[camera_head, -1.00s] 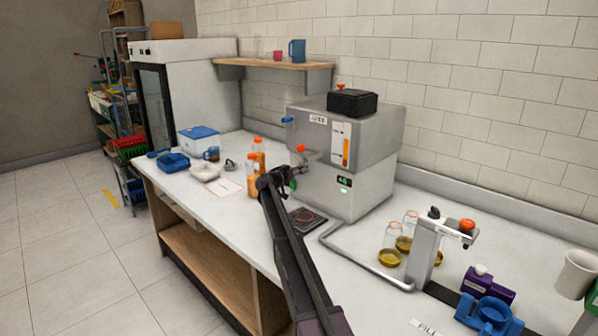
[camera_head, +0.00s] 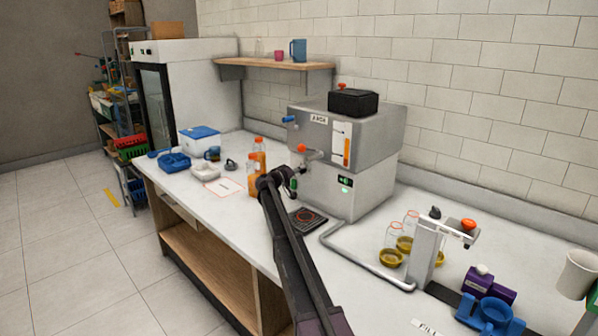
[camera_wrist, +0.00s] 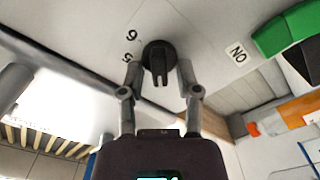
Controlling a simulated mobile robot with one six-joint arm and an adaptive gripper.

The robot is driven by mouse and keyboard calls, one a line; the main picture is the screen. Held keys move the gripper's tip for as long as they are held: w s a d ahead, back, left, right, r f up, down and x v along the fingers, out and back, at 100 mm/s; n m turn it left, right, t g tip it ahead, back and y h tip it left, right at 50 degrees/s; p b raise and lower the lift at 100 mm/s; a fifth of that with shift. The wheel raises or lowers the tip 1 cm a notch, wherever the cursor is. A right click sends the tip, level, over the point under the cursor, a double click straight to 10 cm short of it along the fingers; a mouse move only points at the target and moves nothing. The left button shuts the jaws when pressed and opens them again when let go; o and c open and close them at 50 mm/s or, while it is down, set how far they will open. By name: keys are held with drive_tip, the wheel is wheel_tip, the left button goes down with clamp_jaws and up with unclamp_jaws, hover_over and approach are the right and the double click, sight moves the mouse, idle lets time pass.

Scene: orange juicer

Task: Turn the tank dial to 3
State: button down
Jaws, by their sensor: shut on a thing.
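The tank dial (camera_wrist: 158,58) is a black round knob with a raised grip bar, seen close up in the wrist view on a pale panel. Printed numerals that look like 6 and 5 show at its left; other marks are hidden or out of view. My gripper (camera_wrist: 160,85) is shut on the dial, one finger on each side of it. In the head view my gripper (camera_head: 285,182) is at the left front of the grey juice machine (camera_head: 345,185), and the dial cannot be made out there.
A green part (camera_wrist: 285,30) and an ON label (camera_wrist: 237,53) lie right of the dial. Orange juice bottles (camera_head: 254,172) stand left of my gripper. A black drip pad (camera_head: 306,218) is below it. A metal stand (camera_head: 428,250) with glasses is to the right.

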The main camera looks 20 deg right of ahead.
idle(0.4)
drive_tip(key=c, duration=0.7)
unclamp_jaws()
drive_tip(key=shift+o, duration=0.2)
drive_tip(key=shift+a, duration=0.1)
drive_tip(key=v, duration=1.2)
